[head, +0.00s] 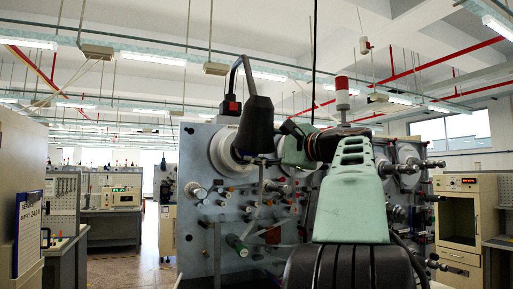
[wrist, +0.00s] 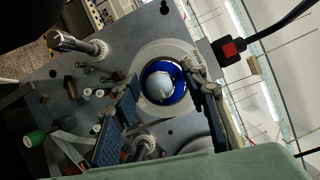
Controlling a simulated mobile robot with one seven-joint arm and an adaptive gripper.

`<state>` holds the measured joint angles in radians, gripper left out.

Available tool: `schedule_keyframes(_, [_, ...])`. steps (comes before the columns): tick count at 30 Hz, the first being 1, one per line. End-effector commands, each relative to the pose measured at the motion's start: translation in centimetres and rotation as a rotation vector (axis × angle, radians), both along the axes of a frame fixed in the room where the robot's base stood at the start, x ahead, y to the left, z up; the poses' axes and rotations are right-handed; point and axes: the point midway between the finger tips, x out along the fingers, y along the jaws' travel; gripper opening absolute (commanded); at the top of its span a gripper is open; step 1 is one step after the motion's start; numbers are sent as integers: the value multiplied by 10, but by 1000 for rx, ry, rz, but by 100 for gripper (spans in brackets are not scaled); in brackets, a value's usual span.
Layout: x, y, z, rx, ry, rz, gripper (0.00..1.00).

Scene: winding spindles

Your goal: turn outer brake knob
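A grey machine panel (head: 200,235) carries several knobs and discs. A ridged silver knob (head: 195,190) sticks out at its left, below a white disc (head: 218,155). The same knob is at upper left in the wrist view (wrist: 75,42). I cannot tell for certain which knob is the outer brake knob. My gripper (wrist: 160,112) is open, with its two fingers apart and nothing held. A blue ring with a pale dome (wrist: 160,84) shows between and beyond the fingers, inside the white disc. In the head view my gripper's fingertips are not clear.
A red button box (wrist: 230,48) sits beside the disc. The aisle left of the machine is clear.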

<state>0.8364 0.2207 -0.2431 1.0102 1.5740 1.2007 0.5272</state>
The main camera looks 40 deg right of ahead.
Motion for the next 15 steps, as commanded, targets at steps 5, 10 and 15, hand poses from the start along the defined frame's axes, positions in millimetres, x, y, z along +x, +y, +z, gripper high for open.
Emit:
schedule_keyframes(5, [-14,-3,0,1,-1,-4,40])
schedule_keyframes(10, [-47,-8,-3,0,0,-5,40])
schedule_keyframes(15, [-83,-13,-6,0,0,-4,40])
